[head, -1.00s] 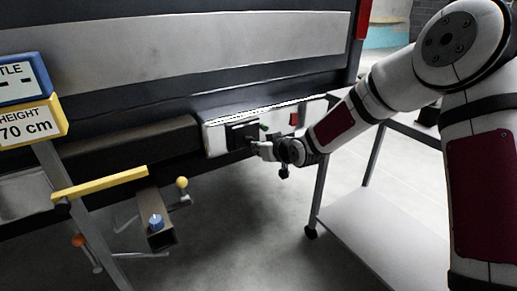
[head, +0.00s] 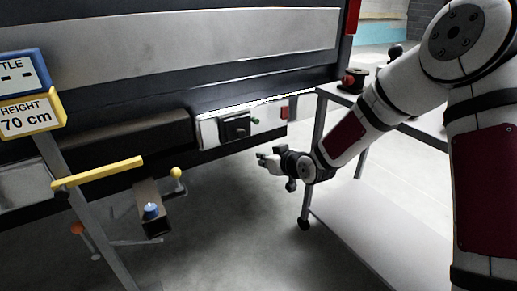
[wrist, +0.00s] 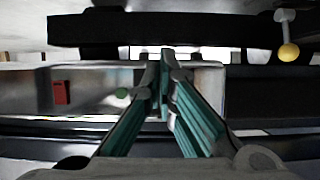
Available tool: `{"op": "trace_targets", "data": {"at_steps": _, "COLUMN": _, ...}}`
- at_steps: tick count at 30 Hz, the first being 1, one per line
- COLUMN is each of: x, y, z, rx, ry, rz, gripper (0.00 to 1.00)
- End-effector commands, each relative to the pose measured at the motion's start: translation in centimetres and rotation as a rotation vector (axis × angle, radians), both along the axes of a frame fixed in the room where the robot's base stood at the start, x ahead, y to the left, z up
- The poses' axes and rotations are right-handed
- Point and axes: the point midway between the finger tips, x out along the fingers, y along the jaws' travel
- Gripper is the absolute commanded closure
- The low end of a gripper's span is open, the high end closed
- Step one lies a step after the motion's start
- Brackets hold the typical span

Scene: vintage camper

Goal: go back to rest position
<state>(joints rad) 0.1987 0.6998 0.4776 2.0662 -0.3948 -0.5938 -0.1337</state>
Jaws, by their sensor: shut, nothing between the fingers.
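My gripper (head: 266,161) hangs in free air in front of and below the white panel (head: 207,134) on the dark vehicle body. It is apart from the panel and holds nothing. In the wrist view the two fingers (wrist: 164,85) with teal pads meet at their tips. The panel carries a black box (head: 236,128), a small green knob (head: 256,121) and a red piece (head: 284,112). In the wrist view the red piece (wrist: 61,92) and green knob (wrist: 122,93) show left of the fingers.
A grey cart (head: 345,225) stands close on the right, with a dark green and red item (head: 353,80) on top. At left are a post with a height sign (head: 30,117), a yellow bar (head: 104,172) and a hitch with a blue knob (head: 151,210). Open floor lies between.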

Motion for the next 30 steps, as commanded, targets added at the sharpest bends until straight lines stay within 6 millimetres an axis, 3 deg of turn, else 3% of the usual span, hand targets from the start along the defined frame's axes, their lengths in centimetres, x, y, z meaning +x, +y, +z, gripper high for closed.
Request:
{"op": "trace_targets", "data": {"at_steps": 6, "x": -2.5, "y": -1.7, "z": -1.4, "rx": -0.001, "ry": 0.003, "rz": 0.0, "gripper": 1.0}}
{"op": "trace_targets", "data": {"at_steps": 14, "x": -3.8, "y": -2.8, "z": -1.5, "rx": -0.027, "ry": 0.014, "rz": -0.003, "gripper": 1.0}}
{"op": "trace_targets", "data": {"at_steps": 17, "x": -4.5, "y": -4.1, "z": -0.6, "rx": -0.089, "ry": 0.053, "rz": -0.016, "gripper": 1.0}}
{"op": "trace_targets", "data": {"at_steps": 23, "x": -7.9, "y": -8.4, "z": 2.6, "rx": -0.259, "ry": 0.189, "rz": -0.092, "gripper": 1.0}}
{"op": "trace_targets", "data": {"at_steps": 30, "x": -14.6, "y": -14.0, "z": 7.1, "rx": -0.398, "ry": 0.369, "rz": -0.236, "gripper": 1.0}}
